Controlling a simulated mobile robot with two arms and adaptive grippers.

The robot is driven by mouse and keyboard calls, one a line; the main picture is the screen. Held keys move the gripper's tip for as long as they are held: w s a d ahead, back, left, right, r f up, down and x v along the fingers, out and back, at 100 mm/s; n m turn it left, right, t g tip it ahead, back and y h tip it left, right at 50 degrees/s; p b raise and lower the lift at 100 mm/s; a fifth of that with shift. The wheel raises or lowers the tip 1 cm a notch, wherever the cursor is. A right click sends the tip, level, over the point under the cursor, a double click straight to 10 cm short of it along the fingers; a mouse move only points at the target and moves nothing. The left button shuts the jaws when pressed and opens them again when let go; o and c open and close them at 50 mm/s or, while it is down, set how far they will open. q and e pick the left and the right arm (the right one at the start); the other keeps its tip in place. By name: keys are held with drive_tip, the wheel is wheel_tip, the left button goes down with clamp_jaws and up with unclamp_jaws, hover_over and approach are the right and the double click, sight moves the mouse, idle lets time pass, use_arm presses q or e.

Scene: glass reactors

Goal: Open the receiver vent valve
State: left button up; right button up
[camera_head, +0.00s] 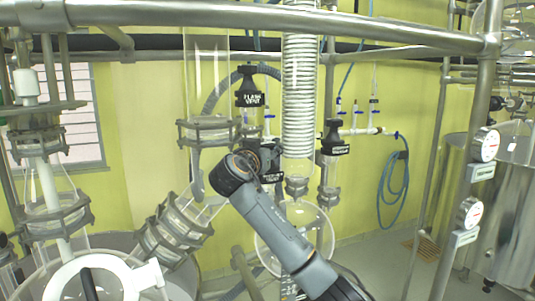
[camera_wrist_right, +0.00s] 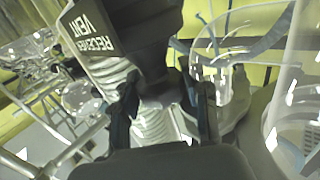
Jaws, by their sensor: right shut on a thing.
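The receiver vent valve (camera_wrist_right: 127,30) is black, with a white-lettered label reading RECEIVER VENT upside down in the right wrist view. My right gripper (camera_wrist_right: 163,105) has a finger on each side of the valve's dark narrow part and is shut on it. In the head view my right gripper (camera_head: 262,157) is among the glassware, left of the coiled condenser. A black label (camera_head: 271,178) shows just beside it; its text is too small to read. The gripper and wrist hide most of the valve there. My left gripper is in neither view.
A black flask vent valve (camera_head: 249,88) stands just above my right gripper. Another black labelled valve (camera_head: 334,138) stands to the right. The coiled condenser (camera_head: 300,95) and a round glass flask (camera_head: 310,235) are close to my arm. A steel rail (camera_head: 400,28) crosses the top.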

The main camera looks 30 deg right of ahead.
drive_tip(key=n+t+y+b, duration=0.2)
drive_tip(key=shift+f+t+y, duration=0.25)
drive_tip(key=shift+t+y, duration=0.05)
drive_tip(key=shift+t, duration=0.1)
drive_tip(key=shift+r+n+t+y+b, duration=0.15)
drive_tip(key=shift+n+t+y+b, duration=0.55)
drive_tip(key=shift+n+y, duration=0.4)
drive_tip(key=n+t+y, duration=0.1)
drive_tip(key=y, duration=0.1)
drive_tip(key=shift+d+r+n+t+y, duration=0.1)
drive_tip(key=shift+n+t+y, duration=0.2)
drive_tip(key=shift+n, duration=0.1)
drive_tip(key=n+t+y, duration=0.1)
drive_tip(key=n+y, duration=0.1)
drive_tip(key=y, duration=0.1)
drive_tip(key=shift+r+n+y+p, duration=0.1)
drive_tip(key=shift+n+y+p, duration=0.2)
drive_tip(key=shift+y+p, duration=0.1)
drive_tip(key=n+y, duration=0.2)
drive_tip(key=y, duration=0.1)
drive_tip(key=n+y, duration=0.2)
drive_tip(key=y, duration=0.1)
drive_tip(key=shift+y+p, duration=0.3)
drive_tip(key=shift+p, duration=0.1)
drive_tip(key=shift+n+y, duration=0.3)
drive_tip(key=o, duration=1.1)
drive_tip(key=shift+o, duration=0.3)
drive_tip(key=shift+a, duration=0.25)
